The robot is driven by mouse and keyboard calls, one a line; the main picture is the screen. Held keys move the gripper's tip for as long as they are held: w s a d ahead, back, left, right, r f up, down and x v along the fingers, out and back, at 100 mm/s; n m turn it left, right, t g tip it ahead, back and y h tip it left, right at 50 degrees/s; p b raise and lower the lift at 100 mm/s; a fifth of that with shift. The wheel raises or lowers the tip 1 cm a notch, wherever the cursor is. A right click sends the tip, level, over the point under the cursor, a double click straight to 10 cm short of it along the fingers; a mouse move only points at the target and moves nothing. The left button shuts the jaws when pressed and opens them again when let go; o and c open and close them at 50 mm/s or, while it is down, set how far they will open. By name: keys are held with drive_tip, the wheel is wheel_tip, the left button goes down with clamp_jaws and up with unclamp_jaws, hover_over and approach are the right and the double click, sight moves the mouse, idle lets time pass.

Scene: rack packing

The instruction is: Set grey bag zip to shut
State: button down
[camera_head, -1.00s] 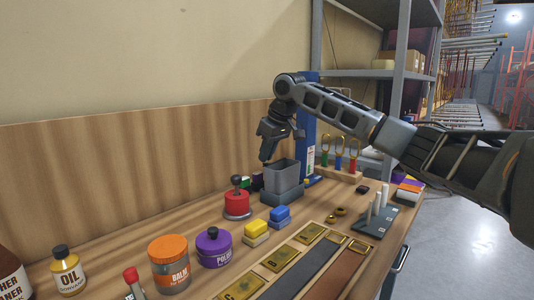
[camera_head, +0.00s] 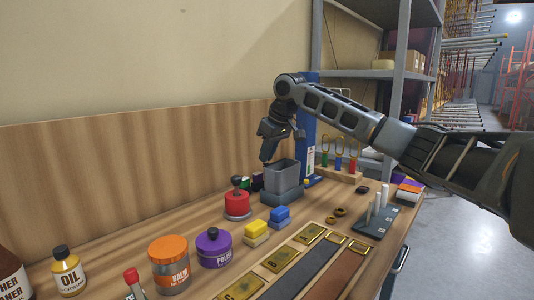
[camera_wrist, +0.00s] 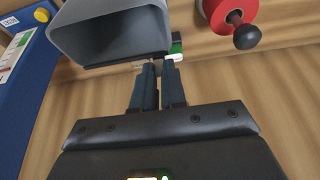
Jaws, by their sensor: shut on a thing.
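The grey bag (camera_head: 279,177) stands upright on a darker grey base on the wooden bench, and its top looks open. In the wrist view the bag (camera_wrist: 105,10) shows a dark open mouth. My gripper (camera_head: 265,161) points down at the bag's back left rim. In the wrist view my gripper's fingers (camera_wrist: 159,66) are close together at the rim. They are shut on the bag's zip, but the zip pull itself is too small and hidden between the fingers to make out.
A red pot with a black knob (camera_head: 237,205) stands left of the bag. A blue upright panel (camera_head: 307,135) stands close behind it to the right. Yellow (camera_head: 254,231) and blue (camera_head: 279,217) blocks lie in front. A tool rack (camera_head: 342,170) is further right.

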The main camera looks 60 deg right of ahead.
drive_tip(key=s+d+p, duration=0.2)
drive_tip(key=d+p, duration=0.3)
drive_tip(key=d, duration=0.4)
drive_tip(key=shift+s, duration=0.1)
drive_tip(key=c, duration=1.2)
unclamp_jaws()
drive_tip(key=shift+o, duration=0.2)
drive_tip(key=v, duration=0.7)
drive_tip(key=shift+r+b, duration=0.35)
drive_tip(key=shift+b, duration=0.05)
drive_tip(key=shift+s, duration=0.15)
